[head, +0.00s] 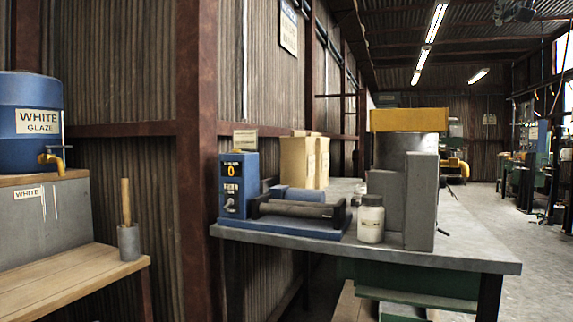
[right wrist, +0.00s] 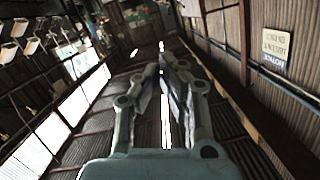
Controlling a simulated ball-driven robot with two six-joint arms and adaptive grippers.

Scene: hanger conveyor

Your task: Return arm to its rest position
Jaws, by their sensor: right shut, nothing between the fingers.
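My right gripper (right wrist: 165,65) shows in the right wrist view, its two grey-green fingers drawn together at the tips with nothing between them. It is clear of any object there and points along the shed toward the roof and far wall. Neither gripper nor arm shows in the head view. My left gripper is in no view.
A grey workbench (head: 470,258) holds a blue machine with rollers (head: 300,210), a white jar (head: 370,218) and a grey machine with a yellow top (head: 410,120). At left are a blue barrel (head: 25,95) and a wooden bench (head: 70,280). The floor at right is open.

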